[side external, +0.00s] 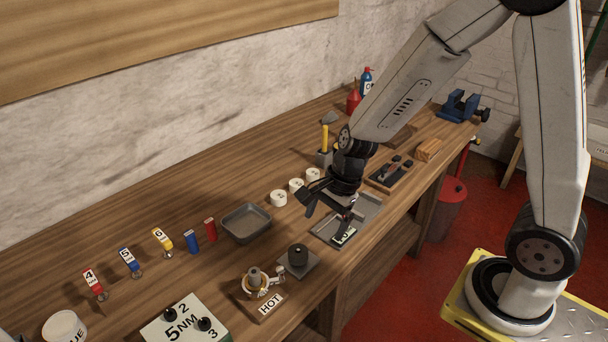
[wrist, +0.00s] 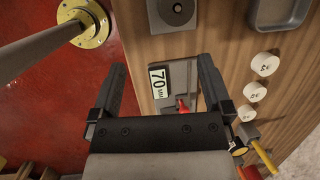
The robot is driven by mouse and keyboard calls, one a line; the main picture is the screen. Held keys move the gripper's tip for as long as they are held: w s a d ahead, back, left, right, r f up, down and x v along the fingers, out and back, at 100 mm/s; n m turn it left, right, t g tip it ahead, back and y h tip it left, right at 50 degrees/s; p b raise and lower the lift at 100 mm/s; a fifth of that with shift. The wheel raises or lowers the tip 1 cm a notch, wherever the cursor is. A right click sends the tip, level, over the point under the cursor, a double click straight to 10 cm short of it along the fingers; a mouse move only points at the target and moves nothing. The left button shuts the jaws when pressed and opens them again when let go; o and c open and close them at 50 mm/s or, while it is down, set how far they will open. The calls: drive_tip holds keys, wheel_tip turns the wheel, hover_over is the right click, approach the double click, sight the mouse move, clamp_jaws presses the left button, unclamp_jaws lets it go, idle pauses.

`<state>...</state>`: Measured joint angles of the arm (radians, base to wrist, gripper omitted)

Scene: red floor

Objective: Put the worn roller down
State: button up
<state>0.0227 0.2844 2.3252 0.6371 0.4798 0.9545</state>
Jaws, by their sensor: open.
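My gripper (side external: 328,212) is open above the grey metal tray (side external: 322,236) near the bench's front edge. In the wrist view its two fingers (wrist: 163,66) are spread apart with nothing held between them. A card marked 70 MM (wrist: 158,82) lies in the tray between them, with a small red piece (wrist: 182,105) beside it. No roller is clearly marked as worn. Three short white cylinders (side external: 296,185) with dark markings stand in a row behind my gripper. A dark cylinder (side external: 298,254) stands upright on a square plate left of the tray.
An empty grey pan (side external: 246,236) is left of the white cylinders. A HOT plate (side external: 268,304) and a 5NM box (side external: 184,325) are at the front left. A holder with a yellow-handled tool (side external: 325,138) is behind my gripper. A blue vise (side external: 460,107) is far right.

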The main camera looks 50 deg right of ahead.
sight(299, 248)
drive_tip(key=m, duration=0.1)
drive_tip(key=w+m, duration=0.1)
drive_tip(key=m, duration=0.1)
drive_tip(key=w+a+m+y, duration=0.1)
drive_tip(key=m, duration=0.1)
drive_tip(key=shift+a+f, duration=0.1)
drive_tip(key=shift+f, duration=0.25)
drive_tip(key=shift+f, duration=0.1)
drive_tip(key=shift+x, duration=1.2)
drive_tip(key=shift+w+a+f, duration=0.1)
drive_tip(key=shift+w+f, duration=0.05)
drive_tip(key=shift+x, duration=2.45)
drive_tip(key=shift+w, duration=0.1)
clamp_jaws()
drive_tip(key=shift+r, duration=0.2)
